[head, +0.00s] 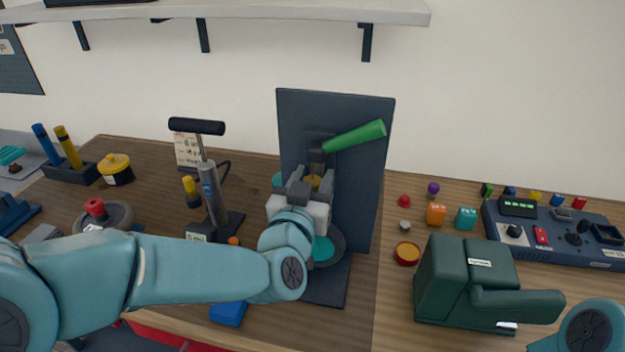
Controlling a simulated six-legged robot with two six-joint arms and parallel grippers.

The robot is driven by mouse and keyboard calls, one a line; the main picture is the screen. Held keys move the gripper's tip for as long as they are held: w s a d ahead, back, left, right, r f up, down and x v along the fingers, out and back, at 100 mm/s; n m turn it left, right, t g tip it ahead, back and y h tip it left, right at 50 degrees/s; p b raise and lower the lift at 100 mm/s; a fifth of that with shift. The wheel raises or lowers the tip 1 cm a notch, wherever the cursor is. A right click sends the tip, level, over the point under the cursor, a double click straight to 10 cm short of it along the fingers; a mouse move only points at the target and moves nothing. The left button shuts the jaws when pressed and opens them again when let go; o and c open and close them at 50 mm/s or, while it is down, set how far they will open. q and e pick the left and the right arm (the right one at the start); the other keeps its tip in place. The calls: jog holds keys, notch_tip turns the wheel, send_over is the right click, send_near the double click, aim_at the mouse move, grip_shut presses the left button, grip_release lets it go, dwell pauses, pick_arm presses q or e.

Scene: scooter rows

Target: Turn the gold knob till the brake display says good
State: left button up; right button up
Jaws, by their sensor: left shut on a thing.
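The gold knob (313,183) sits on a dark upright stand (352,170), below a green handle grip (355,136). My left gripper (312,190) is shut on the gold knob, with a dark finger on either side of it. The gripper and wrist hide much of the knob and the lower front of the stand. I cannot make out any brake display reading good; one may be hidden behind my arm. Of my right arm, only a link shows at the bottom right corner; its gripper is out of view.
A hand pump (212,190) stands left of the stand. A green machine (465,280) and a blue control panel (555,240) with a small lit screen (518,206) are on the right. Small coloured cubes lie between. A shelf (300,12) hangs above.

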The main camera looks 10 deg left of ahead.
pick_arm(q)
jog(key=o, duration=0.8)
jog(key=shift+o, duration=0.8)
jog(key=shift+w, duration=0.2)
jog(key=shift+s, duration=0.25)
jog(key=s+b, duration=0.6)
jog(key=s, duration=1)
jog(key=shift+a, duration=0.2)
